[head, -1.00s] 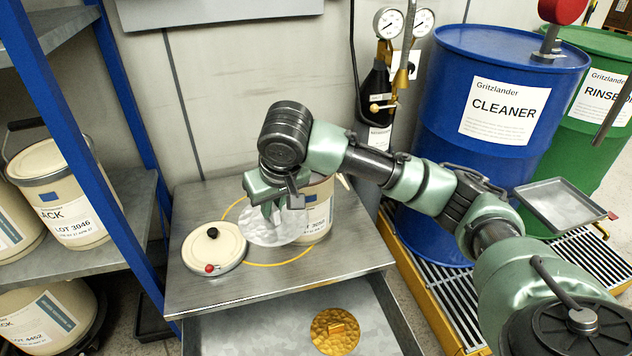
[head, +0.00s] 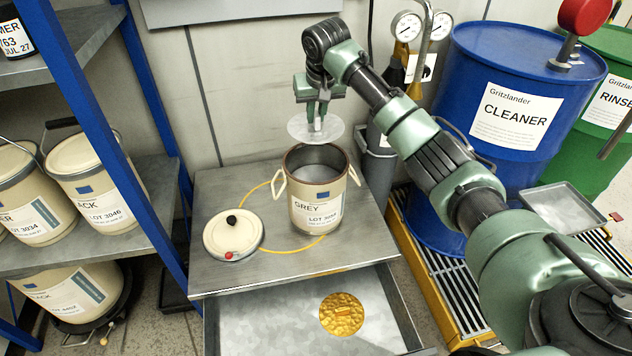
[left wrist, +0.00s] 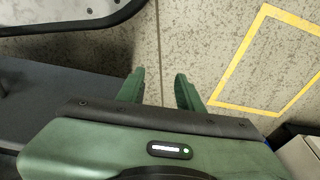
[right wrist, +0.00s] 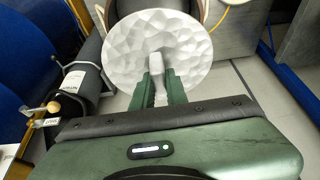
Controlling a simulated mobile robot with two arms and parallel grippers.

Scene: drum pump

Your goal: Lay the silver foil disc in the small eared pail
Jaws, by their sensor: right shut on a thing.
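The silver foil disc (head: 300,129) is round, thin and crinkled, with a pale tab. My right gripper (head: 317,122) is shut on the tab and holds the disc about level above the pail's back rim. The disc also shows large in the right wrist view (right wrist: 158,45), covering most of the pail there. The small eared pail (head: 318,205) is cream, labelled GREY, with an ear on each side. It stands open on the metal table, and its inside looks pale grey. My left gripper (left wrist: 160,90) is open and empty over the floor, away from the table.
A cream lid (head: 232,234) with a black knob and a red knob lies left of the pail. A yellow ring is marked around the pail. A gold foil disc (head: 341,314) lies in the open drawer (head: 270,325). A gauge stand and blue drum (head: 480,60) are at right.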

